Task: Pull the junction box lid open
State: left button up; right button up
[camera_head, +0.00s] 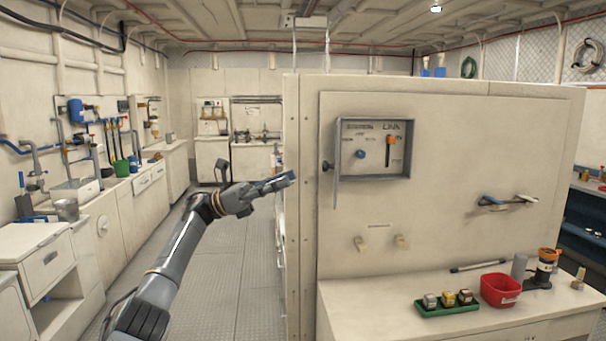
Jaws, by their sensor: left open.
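The junction box (376,150) is a grey-framed box on the cream panel, right of the middle. Its inside shows, with a blue knob (361,154), an orange-topped switch (391,145) and printed labels. Its lid (337,165) stands out from the box's left side, seen almost edge-on, swung open toward me. A dark round knob (327,166) sticks out from the lid's left face. My left gripper (284,181) is open and empty, left of the lid and a little lower than its knob, with a visible gap between them. My right gripper is not in view.
A counter below the panel holds a green tray (446,310), a red bin (501,290) and an orange-black device (547,264). Blue and pale levers (507,201) jut from the panel at right. The aisle floor (215,265) at left is clear between cabinets and panel.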

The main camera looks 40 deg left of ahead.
pick_arm(q)
jog(key=shift+v, duration=1.55)
